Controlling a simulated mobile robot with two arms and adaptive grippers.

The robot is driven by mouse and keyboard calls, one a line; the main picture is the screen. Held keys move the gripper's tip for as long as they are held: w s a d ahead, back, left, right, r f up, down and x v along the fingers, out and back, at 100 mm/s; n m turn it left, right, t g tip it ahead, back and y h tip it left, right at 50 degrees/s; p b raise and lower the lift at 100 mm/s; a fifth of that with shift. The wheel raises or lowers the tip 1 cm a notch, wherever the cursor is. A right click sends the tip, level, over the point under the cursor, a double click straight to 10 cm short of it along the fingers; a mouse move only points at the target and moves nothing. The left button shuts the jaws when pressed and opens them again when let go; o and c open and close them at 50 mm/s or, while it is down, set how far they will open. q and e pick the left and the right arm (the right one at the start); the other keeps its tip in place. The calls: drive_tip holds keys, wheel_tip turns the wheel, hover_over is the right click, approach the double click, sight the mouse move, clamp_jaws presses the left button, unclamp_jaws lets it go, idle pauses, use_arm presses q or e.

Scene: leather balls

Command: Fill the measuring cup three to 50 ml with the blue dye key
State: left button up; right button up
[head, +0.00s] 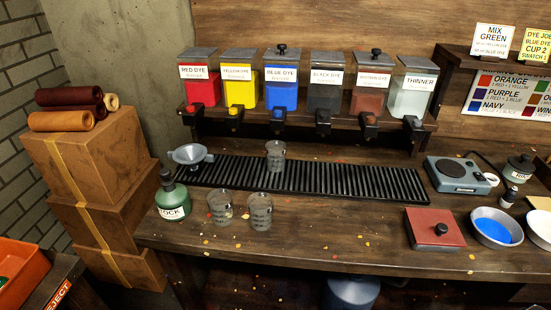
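Three clear measuring cups stand upright on the bench. One cup (276,155) stands on the black slatted rack below the blue dye dispenser (281,92). The other two, a left cup (220,208) and a right cup (260,212), stand close together in front of the rack. Their markings are too small to read, so I cannot tell which is cup three. No dye shows clearly in them. The blue dye key (279,116) sits at the front foot of the blue dispenser. Neither of my grippers is in view.
Red, yellow, black, brown and thinner dispensers share the shelf. The bench's front middle is clear.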

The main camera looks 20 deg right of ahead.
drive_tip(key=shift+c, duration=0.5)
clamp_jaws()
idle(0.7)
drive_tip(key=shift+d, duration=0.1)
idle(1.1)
